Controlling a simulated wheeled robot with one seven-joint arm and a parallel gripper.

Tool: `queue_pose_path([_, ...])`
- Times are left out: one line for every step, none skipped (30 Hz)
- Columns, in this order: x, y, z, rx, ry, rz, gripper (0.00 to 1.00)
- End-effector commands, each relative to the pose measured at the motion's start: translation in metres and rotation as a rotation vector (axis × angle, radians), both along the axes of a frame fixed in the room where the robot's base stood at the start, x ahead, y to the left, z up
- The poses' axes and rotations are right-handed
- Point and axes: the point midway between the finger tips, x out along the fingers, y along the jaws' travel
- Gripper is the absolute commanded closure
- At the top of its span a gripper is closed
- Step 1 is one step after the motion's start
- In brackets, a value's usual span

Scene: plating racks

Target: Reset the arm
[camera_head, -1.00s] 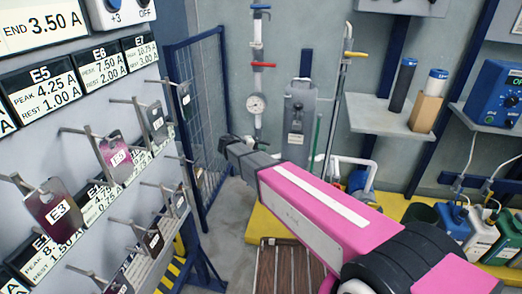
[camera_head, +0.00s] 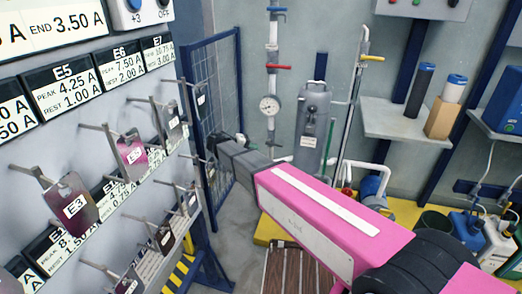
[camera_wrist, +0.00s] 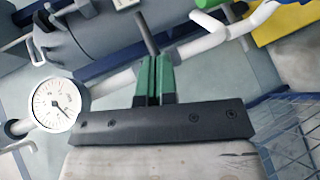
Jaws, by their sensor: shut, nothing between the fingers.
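My pink arm reaches from the lower right of the head view toward the middle. My gripper (camera_head: 212,143) is at its far end, seen from behind in front of the blue mesh fence. In the wrist view its two green-padded fingers (camera_wrist: 154,80) are together with nothing between them. Plates hang on pegs on the left panel: the E3 plate (camera_head: 70,208), the E5 plate (camera_head: 132,150) and several others. My gripper is to the right of these plates and apart from them.
A blue mesh fence (camera_head: 210,100) stands behind my gripper. A pressure gauge (camera_head: 269,105) on a pipe and a grey tank (camera_head: 312,120) stand at the back wall. A shelf (camera_head: 400,124) with cylinders is at right. A brown slatted mat (camera_head: 290,270) lies on the floor.

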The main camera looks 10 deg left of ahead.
Motion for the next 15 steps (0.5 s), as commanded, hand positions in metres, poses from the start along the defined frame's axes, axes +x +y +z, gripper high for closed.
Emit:
queue_pose_path([-0.0012,0.0028,0.0011,0.0,0.0,0.001,1.0])
queue_pose_path([-0.0017,0.0037,0.0015,0.0,0.0,0.001,1.0])
queue_pose_path([-0.0023,0.0044,0.0018,0.0,0.0,0.001,1.0])
queue_pose_path([-0.0024,0.0047,0.0019,0.001,0.0,0.001,1.0])
queue_pose_path([-0.0026,0.0048,0.002,0.001,0.0,0.001,1.0])
queue_pose_path([-0.0026,0.0048,0.002,0.001,0.0,0.0,1.0])
queue_pose_path([-0.0025,0.0047,0.002,0.001,0.0,0.0,1.0])
queue_pose_path([-0.0026,0.0046,0.0019,0.001,0.0,0.0,1.0])
queue_pose_path([-0.0025,0.0045,0.0018,0.001,0.0,0.0,1.0])
queue_pose_path([-0.0025,0.0045,0.0018,0.001,0.0,0.0,1.0])
queue_pose_path([-0.0025,0.0045,0.0017,0.001,0.0,0.0,1.0])
queue_pose_path([-0.0024,0.0044,0.0017,0.001,0.0,0.0,1.0])
queue_pose_path([-0.0025,0.0035,0.0015,0.002,0.001,-0.001,1.0])
queue_pose_path([-0.0026,0.0016,0.001,0.004,0.004,-0.002,1.0])
queue_pose_path([-0.0026,-0.0032,-0.0004,0.009,0.011,-0.006,1.0])
